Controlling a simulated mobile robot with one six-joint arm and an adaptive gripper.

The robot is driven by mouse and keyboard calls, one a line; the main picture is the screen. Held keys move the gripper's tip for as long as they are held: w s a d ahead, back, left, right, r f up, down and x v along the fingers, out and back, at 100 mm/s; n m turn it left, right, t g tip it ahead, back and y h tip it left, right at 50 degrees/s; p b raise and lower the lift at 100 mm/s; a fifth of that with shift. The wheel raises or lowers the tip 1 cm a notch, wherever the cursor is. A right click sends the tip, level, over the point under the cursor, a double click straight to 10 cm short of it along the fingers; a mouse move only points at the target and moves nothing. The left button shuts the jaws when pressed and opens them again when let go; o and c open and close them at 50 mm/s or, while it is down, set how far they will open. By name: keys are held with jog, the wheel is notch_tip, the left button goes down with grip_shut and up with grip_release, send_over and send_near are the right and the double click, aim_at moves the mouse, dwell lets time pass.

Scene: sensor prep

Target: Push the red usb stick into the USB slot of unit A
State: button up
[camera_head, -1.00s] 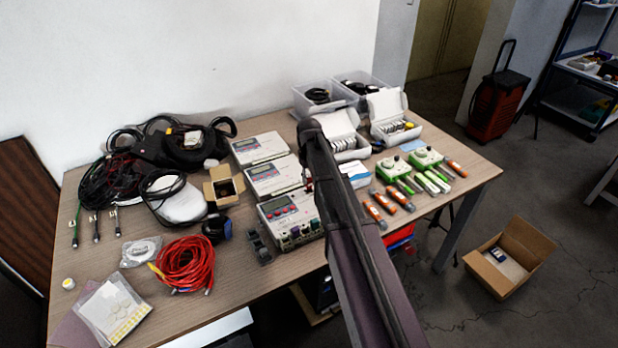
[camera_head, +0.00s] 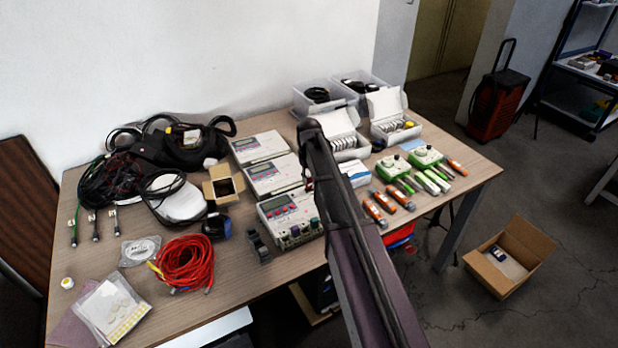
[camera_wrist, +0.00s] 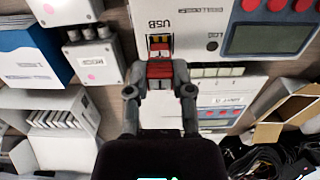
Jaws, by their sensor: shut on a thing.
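My gripper (camera_wrist: 160,88) is shut on the red usb stick (camera_wrist: 160,71), with one finger on each side of it. The stick points up the wrist view at the USB slot (camera_wrist: 159,40), beneath the printed letters "USB" on a pale unit (camera_wrist: 200,58) with a dark display and red buttons. The plug end is at the slot mouth; how deep it sits is unclear. This looks like the front one of the stacked-looking row in the head view (camera_head: 290,232); no unit letter is readable there.
Another pale unit (camera_head: 272,177) lies just behind, with a third (camera_head: 259,147) beyond. A blue-and-white box (camera_wrist: 25,55), small grey-white devices (camera_wrist: 95,58) and an open cardboard box (camera_wrist: 292,108) stand near. Red coiled cable (camera_head: 186,262) lies at the left front.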

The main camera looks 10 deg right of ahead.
jog(key=shift+f+b, duration=1.05)
jog(key=shift+b, duration=0.05)
dwell(3.9)
jog(key=o, duration=0.9)
jog(key=shift+o, duration=0.8)
jog(key=shift+r, duration=0.2)
jog(key=shift+r+p, duration=3.35)
jog(key=shift+p, duration=0.2)
